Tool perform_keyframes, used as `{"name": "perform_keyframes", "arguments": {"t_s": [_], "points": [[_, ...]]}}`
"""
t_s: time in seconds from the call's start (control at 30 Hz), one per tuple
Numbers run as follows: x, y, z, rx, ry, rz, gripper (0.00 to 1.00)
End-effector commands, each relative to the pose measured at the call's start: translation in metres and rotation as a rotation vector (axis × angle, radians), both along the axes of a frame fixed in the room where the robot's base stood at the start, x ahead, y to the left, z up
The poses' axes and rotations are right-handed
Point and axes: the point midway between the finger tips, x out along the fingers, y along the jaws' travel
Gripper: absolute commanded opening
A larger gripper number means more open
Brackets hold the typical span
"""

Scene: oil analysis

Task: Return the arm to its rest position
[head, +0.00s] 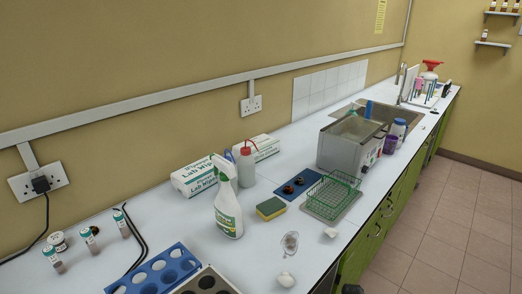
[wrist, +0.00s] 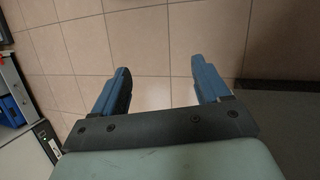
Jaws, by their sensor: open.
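My gripper (wrist: 161,68) shows in the wrist view with its two blue fingers well apart and nothing between them. It points down over the tiled floor (wrist: 150,40), clear of the bench. In the head view I cannot make out the gripper for certain; only a small dark shape shows at the bottom edge.
The white bench (head: 262,255) runs along the wall with a spray bottle (head: 228,205), a sponge (head: 271,208), a green wire rack (head: 333,194), a metal bath (head: 350,146) and a blue tube rack (head: 160,272). Free floor (head: 440,235) lies right of the bench.

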Motion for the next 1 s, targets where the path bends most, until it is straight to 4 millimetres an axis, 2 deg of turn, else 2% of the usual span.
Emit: {"name": "perform_keyframes", "arguments": {"t_s": [0.03, 0.1, 0.3, 0.5, 0.6, 0.7, 1.0], "points": [[-0.022, 0.023, -0.004, 0.025, 0.017, 0.055, 0.75], [-0.045, 0.048, -0.012, 0.058, 0.037, 0.128, 0.75], [-0.115, 0.107, -0.025, 0.154, 0.096, 0.332, 0.75], [-0.181, 0.146, -0.028, 0.238, 0.152, 0.506, 0.75], [-0.205, 0.157, -0.027, 0.269, 0.172, 0.567, 0.75], [-0.219, 0.163, -0.027, 0.288, 0.185, 0.606, 0.75], [-0.221, 0.163, -0.027, 0.289, 0.186, 0.61, 0.75]]}}
